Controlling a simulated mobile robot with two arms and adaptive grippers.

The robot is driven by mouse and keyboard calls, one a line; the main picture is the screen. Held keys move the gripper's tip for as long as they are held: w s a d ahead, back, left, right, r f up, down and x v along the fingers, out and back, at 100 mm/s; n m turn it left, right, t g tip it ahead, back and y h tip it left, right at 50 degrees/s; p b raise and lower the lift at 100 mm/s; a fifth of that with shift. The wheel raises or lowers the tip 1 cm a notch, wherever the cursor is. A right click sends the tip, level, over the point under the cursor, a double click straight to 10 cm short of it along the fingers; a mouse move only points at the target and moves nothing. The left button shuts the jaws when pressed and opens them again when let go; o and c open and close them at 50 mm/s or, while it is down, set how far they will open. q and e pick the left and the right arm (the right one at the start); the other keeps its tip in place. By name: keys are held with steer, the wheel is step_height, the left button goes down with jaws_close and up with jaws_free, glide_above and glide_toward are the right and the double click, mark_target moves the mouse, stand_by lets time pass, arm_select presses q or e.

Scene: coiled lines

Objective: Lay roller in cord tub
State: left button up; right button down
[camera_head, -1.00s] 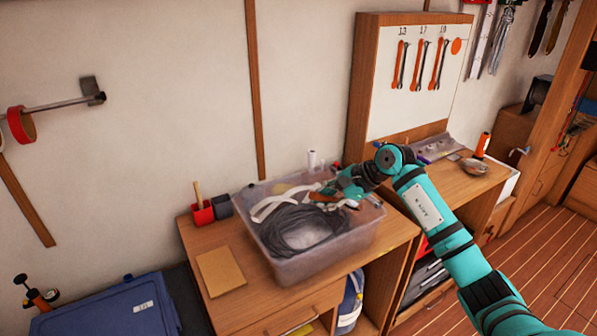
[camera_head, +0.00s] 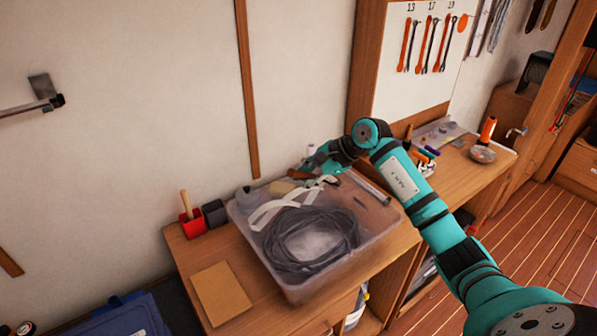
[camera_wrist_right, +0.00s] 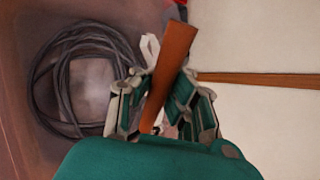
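The cord tub (camera_head: 290,290) is a translucent box on the wooden bench; a coil of dark cord (camera_head: 310,240) and white straps (camera_head: 285,205) lie in it. My right gripper (camera_head: 308,175) is over the tub's back edge near the wall. In the right wrist view my right gripper (camera_wrist_right: 163,95) has a flat orange-brown bar between its fingers, apparently the roller (camera_wrist_right: 172,60). The bar seems to touch both fingers and reaches past the fingertips. The coil shows left of the gripper. My left gripper is not in view.
A red cup (camera_head: 190,222) and a dark cup (camera_head: 214,213) stand left of the tub. A tan sheet (camera_head: 222,290) lies on the bench in front. The wall is close behind the tub. A tool board (camera_head: 425,70) stands at the back right.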

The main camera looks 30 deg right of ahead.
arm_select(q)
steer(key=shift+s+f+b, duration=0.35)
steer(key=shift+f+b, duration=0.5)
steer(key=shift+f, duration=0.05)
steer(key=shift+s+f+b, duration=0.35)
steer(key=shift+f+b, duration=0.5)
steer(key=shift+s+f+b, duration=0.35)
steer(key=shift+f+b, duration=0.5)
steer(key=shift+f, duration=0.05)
arm_select(e)
steer(key=shift+s+f, duration=0.15)
steer(key=shift+f, duration=1.95)
steer(key=shift+s+f, duration=0.2)
steer(key=shift+f, duration=1.85)
steer(key=shift+s+f, duration=0.15)
steer(key=shift+f, duration=1.95)
steer(key=c, duration=2)
jaws_free()
steer(key=o, duration=0.6)
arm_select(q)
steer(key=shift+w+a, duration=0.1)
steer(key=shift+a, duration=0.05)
arm_select(e)
steer(key=v, duration=1.2)
steer(key=shift+s, duration=0.1)
